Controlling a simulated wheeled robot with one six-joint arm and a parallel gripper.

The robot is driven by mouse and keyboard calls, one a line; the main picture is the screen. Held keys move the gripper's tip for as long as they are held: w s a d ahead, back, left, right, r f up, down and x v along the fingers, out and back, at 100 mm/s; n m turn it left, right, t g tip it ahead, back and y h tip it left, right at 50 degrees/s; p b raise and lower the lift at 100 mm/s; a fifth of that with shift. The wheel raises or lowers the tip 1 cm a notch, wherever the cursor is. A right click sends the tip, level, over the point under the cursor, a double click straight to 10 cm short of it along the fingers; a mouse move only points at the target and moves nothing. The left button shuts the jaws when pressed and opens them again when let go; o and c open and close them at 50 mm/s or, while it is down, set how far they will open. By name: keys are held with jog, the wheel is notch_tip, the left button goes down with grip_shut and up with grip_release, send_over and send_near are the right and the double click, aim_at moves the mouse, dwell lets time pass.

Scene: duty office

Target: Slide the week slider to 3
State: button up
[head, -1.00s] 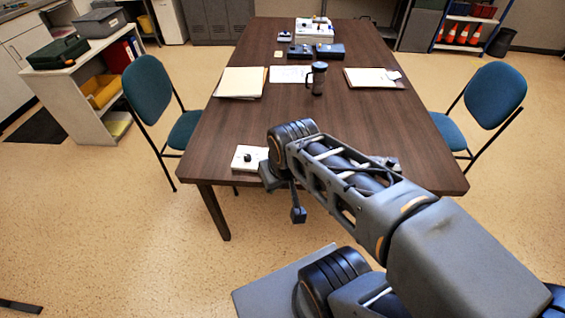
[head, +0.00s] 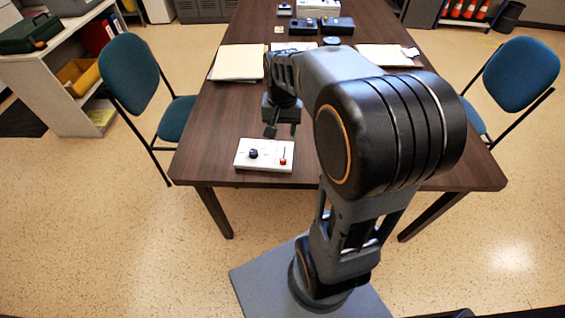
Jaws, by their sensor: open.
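A white panel (head: 243,162) lies near the front left edge of the table. It carries a round black knob (head: 253,153) and, to the right, a slot with a small red slider handle (head: 283,161). The handle sits toward the near end of its slot. Its markings are too small to read, so I cannot tell which number it is at. My gripper (head: 281,131) hangs pointing down just behind the panel, on its far side. Its two dark fingers are apart with nothing between them, and it does not appear to touch the panel.
The brown table (head: 218,120) also bears paper stacks (head: 238,62) (head: 385,55), dark blue boxes (head: 335,25) and a white device (head: 318,7) farther back. Blue chairs (head: 131,75) (head: 520,74) stand at both sides. My arm hides much of the table's right middle.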

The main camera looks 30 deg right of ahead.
aim_at(283, 159)
jog(key=f, duration=0.4)
jog(key=f+b, duration=0.1)
jog(key=f, duration=0.4)
jog(key=f+b, duration=0.1)
jog(key=f, duration=0.4)
jog(key=shift+w+d+f, duration=0.15)
jog(key=shift+w+d, duration=0.05)
jog(key=shift+d, duration=0.05)
grip_shut()
